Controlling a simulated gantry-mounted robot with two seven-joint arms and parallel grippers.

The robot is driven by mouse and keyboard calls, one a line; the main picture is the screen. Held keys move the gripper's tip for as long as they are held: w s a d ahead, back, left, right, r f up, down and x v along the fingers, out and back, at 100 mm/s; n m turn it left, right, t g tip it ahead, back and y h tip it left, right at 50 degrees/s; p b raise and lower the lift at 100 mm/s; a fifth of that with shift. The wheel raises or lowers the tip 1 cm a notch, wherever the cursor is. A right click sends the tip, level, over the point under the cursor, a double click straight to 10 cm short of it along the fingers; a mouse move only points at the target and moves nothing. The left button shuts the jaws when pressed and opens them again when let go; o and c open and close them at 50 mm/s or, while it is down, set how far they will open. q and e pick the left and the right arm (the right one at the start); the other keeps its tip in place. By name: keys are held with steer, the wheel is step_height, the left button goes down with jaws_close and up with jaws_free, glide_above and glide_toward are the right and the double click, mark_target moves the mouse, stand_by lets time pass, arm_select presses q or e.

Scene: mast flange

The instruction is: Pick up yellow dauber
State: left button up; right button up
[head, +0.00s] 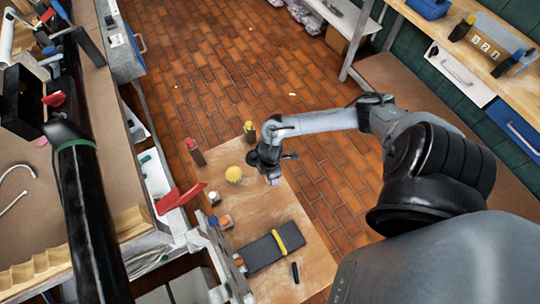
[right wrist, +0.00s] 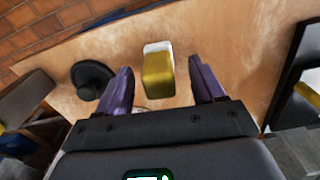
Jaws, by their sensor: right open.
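In the right wrist view a yellow block-shaped dauber (right wrist: 158,76) with a white end appears between my right gripper's (right wrist: 160,82) two purple fingers. The fingers are open, with a visible gap on both sides of it. In the head view my right gripper (head: 270,176) is low over the right edge of the wooden board (head: 262,205); I cannot make out that block there, and the gripper may hide it. A round yellow thing (head: 233,174) lies to the gripper's left in the head view.
A black case with a yellow band (head: 262,252) lies on the near board. A red-topped bottle (head: 194,150) and a yellow-topped one (head: 249,130) stand at the far edge. A black knobbed disc (right wrist: 92,78) is left of the dauber.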

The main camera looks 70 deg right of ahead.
steer(key=shift+w+f+b, duration=0.1)
steer(key=shift+f+b, duration=0.3)
steer(key=shift+f, duration=1.05)
steer(key=c, duration=1.1)
steer(key=shift+r, duration=0.15)
